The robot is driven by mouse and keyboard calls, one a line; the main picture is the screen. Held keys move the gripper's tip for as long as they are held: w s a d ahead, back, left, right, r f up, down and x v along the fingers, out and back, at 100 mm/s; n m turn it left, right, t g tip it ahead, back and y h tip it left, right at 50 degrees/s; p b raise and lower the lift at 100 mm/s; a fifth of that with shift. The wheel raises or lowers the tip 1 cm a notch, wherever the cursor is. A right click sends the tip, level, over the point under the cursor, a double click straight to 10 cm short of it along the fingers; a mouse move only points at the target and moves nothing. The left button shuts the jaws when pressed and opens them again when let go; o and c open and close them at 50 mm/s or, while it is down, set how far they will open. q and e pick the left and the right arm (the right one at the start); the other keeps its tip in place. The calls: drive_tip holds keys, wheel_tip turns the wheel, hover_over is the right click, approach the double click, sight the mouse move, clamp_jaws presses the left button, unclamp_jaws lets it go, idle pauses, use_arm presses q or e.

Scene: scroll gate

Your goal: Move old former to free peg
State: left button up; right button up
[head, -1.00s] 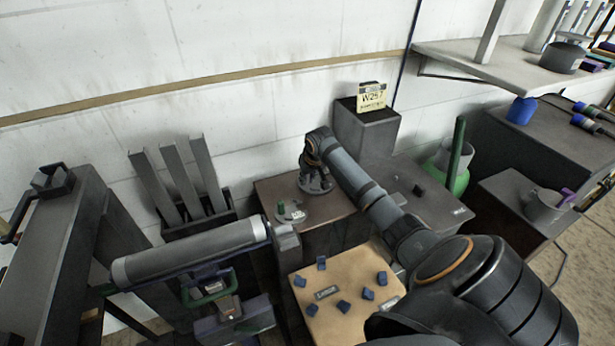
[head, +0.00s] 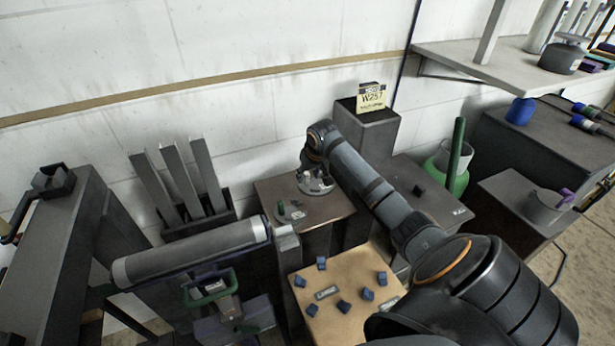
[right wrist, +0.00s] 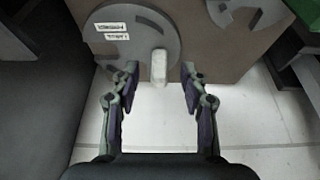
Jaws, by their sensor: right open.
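Two grey disc-shaped pieces rest on the brown-topped stand: a left disc (head: 291,214) with a pale label and a small dark green upright part, and a right disc (head: 317,187). My right gripper (head: 320,178) is over the right disc, its fingers small and partly hidden. In the right wrist view my open gripper (right wrist: 154,88) has its fingers either side of a pale upright tab (right wrist: 158,66), at the rim of a grey disc (right wrist: 120,42) with two white labels. The fingers appear clear of the tab. I cannot tell which piece is the old former.
A tan board (head: 325,292) with several blue blocks lies in front. A grey roller (head: 190,250) is at left, below upright grey bars (head: 175,185). A dark box (head: 368,130) with a yellow W257 sign stands behind. A green bottle-like container (head: 448,170) is at right.

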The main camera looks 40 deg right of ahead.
drive_tip(key=v, duration=0.8)
drive_tip(key=shift+r, duration=0.3)
drive_tip(key=shift+s, duration=0.1)
